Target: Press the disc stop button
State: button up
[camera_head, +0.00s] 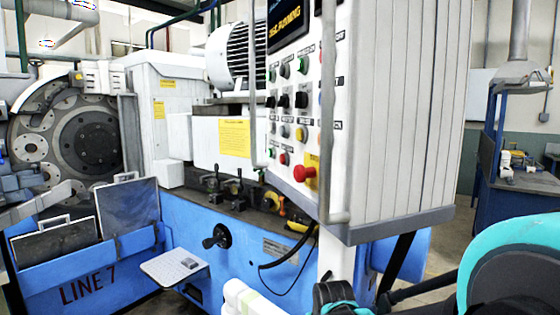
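The control panel (312,118) is on the near face of a hanging white cabinet, seen at a steep angle. It carries rows of small green, red, grey and black buttons and knobs. A small red button (284,158) sits low on the panel, beside a green button (271,153). A large red mushroom button (304,173) on a yellow plate is at the lower right. The labels are too small to read, so I cannot tell which is the disc stop button. The display (286,20) above shows yellow text that appears to read "DISC RUNNING". My gripper's fingers are not visible.
Teal and black parts of my arm fill the lower right. A grey vertical rail (330,120) runs in front of the panel. The blue machine base (225,265) stands below, with a large round disc (92,145) at left. A blue workbench (520,180) is at far right.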

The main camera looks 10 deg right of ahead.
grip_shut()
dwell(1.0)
